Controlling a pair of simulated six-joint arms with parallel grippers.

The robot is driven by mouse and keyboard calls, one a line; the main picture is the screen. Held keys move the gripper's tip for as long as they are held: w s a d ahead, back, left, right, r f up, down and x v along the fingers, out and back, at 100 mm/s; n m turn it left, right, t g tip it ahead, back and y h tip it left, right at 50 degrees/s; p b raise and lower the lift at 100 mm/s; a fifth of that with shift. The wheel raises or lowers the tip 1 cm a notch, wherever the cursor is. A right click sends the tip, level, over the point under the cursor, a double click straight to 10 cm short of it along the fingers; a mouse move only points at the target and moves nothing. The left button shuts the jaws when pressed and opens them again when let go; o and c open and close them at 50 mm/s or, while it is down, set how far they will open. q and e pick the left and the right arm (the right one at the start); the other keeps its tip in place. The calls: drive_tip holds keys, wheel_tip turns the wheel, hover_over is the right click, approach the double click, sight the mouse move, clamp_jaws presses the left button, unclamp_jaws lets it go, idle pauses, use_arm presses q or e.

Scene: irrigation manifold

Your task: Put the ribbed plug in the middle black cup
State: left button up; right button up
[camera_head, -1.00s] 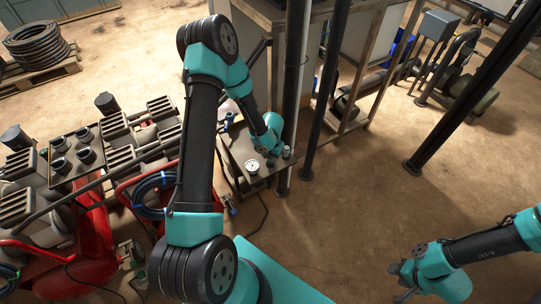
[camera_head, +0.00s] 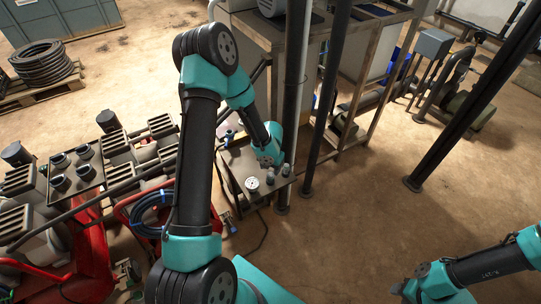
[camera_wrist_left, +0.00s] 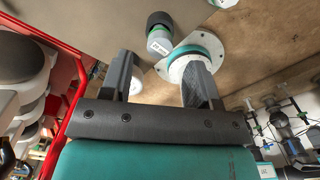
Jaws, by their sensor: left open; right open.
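My left gripper (camera_head: 267,162) is over the small side table, among small fittings. In the left wrist view its fingers (camera_wrist_left: 160,85) are apart, with a white round piece (camera_wrist_left: 137,88) showing between them, its contact unclear. Beyond the fingers is a short plug-like piece with a black ribbed-looking top (camera_wrist_left: 160,32), probably the ribbed plug. It stands beside a white flange with a teal ring (camera_wrist_left: 208,46), partly hidden by a finger. Several black cups stand on a dark tray at left, including one (camera_head: 59,183); which is the middle one is unclear. My right gripper (camera_head: 402,291) is open, above bare floor.
The side table (camera_head: 232,165) also bears a white disc (camera_head: 252,183) and a small grey cylinder (camera_head: 285,169). Dark posts (camera_head: 325,100) stand just right of it. Red frames and a blue hose coil (camera_head: 150,210) lie between it and the cup tray (camera_head: 73,194).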

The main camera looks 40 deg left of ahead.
sight(271, 174)
use_arm(q)
wheel_tip(271, 174, up, 8)
idle(0.5)
idle(0.5)
drive_tip(key=s+d+f+m+h, duration=0.2)
drive_tip(key=s+d+f+m, duration=0.3)
drive_tip(key=m, duration=1.2)
drive_tip(key=s+d+f+m+h, duration=0.1)
drive_tip(key=s+d+f+m, duration=0.5)
drive_tip(key=m, duration=1.2)
drive_tip(key=s+d, duration=0.4)
drive_tip(key=shift+s+f+t+h, duration=0.2)
drive_tip(key=shift+t+h, duration=0.2)
